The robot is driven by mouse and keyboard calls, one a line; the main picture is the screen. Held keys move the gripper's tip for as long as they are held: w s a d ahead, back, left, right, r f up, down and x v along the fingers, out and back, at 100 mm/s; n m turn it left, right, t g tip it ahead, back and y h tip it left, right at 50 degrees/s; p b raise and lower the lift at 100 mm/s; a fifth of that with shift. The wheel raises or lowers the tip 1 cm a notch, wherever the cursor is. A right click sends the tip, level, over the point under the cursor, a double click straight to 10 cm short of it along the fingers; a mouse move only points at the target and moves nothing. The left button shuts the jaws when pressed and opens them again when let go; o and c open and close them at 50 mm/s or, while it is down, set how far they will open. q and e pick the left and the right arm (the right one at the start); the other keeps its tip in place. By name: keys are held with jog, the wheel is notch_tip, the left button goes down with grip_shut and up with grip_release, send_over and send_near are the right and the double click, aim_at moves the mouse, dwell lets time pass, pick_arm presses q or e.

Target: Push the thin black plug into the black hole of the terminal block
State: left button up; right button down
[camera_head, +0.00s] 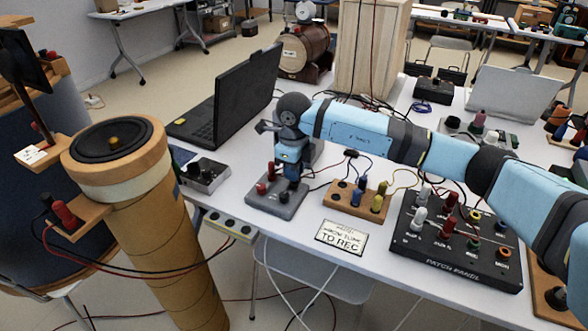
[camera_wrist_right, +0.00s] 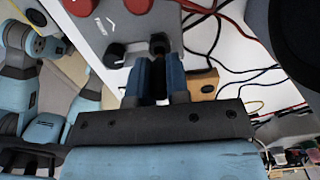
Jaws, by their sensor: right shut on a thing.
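The terminal block (camera_head: 268,206) is a small grey box with red posts on the white table in the head view. It also shows at the top of the wrist view (camera_wrist_right: 176,18), with red posts and black sockets (camera_wrist_right: 158,40). My right gripper (camera_head: 290,182) points down over the block, and its blue fingers show in the wrist view. It is shut on the thin black plug (camera_wrist_right: 161,84), mostly hidden between the fingers. The plug lines up with a black socket; I cannot tell whether its tip is inside.
A wooden block with colored plugs (camera_head: 352,202) and a black patch panel (camera_head: 455,262) stand to the right. A small grey box (camera_head: 205,176) and an open laptop (camera_head: 232,100) are to the left. Loose cables run behind the terminal block. A sign (camera_head: 341,238) lies in front.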

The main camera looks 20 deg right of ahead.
jog(key=shift+f+b, duration=0.45)
jog(key=shift+f, duration=0.45)
dwell(0.5)
jog(key=c, duration=1)
grip_release()
jog(key=shift+r, duration=0.1)
jog(key=shift+r+p, duration=2.3)
jog(key=shift+r, duration=1.4)
